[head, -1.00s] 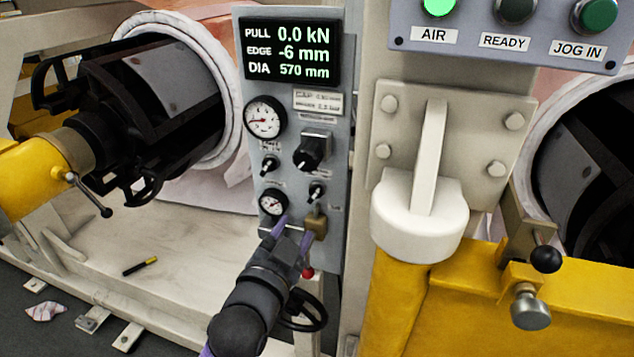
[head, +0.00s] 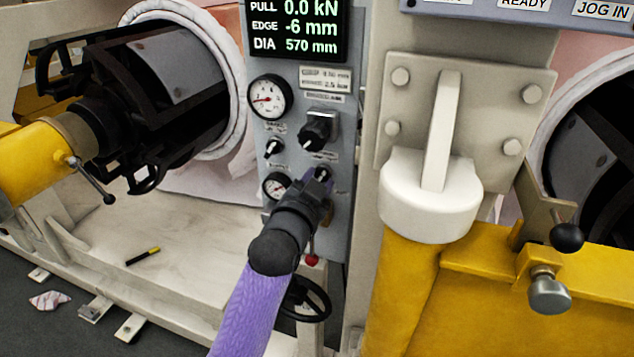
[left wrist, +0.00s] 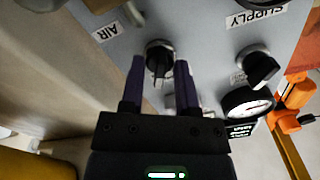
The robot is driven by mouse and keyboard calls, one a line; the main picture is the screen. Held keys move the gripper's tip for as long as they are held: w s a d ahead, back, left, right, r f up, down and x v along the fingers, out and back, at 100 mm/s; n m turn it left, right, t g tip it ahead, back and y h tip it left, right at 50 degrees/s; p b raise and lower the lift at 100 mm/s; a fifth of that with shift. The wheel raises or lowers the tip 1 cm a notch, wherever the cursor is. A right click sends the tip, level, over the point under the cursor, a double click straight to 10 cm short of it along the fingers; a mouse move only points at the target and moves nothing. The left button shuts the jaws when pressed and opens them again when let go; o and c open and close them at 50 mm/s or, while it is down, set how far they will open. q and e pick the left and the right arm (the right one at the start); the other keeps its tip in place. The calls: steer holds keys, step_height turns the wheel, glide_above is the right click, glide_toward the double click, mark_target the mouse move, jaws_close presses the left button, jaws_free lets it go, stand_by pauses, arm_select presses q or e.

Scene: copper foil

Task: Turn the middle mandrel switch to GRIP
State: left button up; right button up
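The grey control panel (head: 290,75) stands upright in the head view, with gauges, a large black knob (head: 318,130) and small black switches. One small switch (head: 272,149) shows plainly at the left. My left gripper (head: 320,176) is at the lower right switch of the panel and hides most of it. In the left wrist view the two purple fingers (left wrist: 159,80) are apart, one on each side of a black switch knob (left wrist: 159,55). Whether they touch it I cannot tell. The switch labels are too small to read in the head view. My right gripper is out of view.
A black drum-like mandrel (head: 165,85) with a yellow arm is at the left. A white cap on a yellow post (head: 430,205) stands close right of the panel. A red-knobbed lever (head: 312,260) and black handwheel (head: 305,305) sit below the panel.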

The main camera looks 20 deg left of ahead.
arm_select(q)
jaws_close()
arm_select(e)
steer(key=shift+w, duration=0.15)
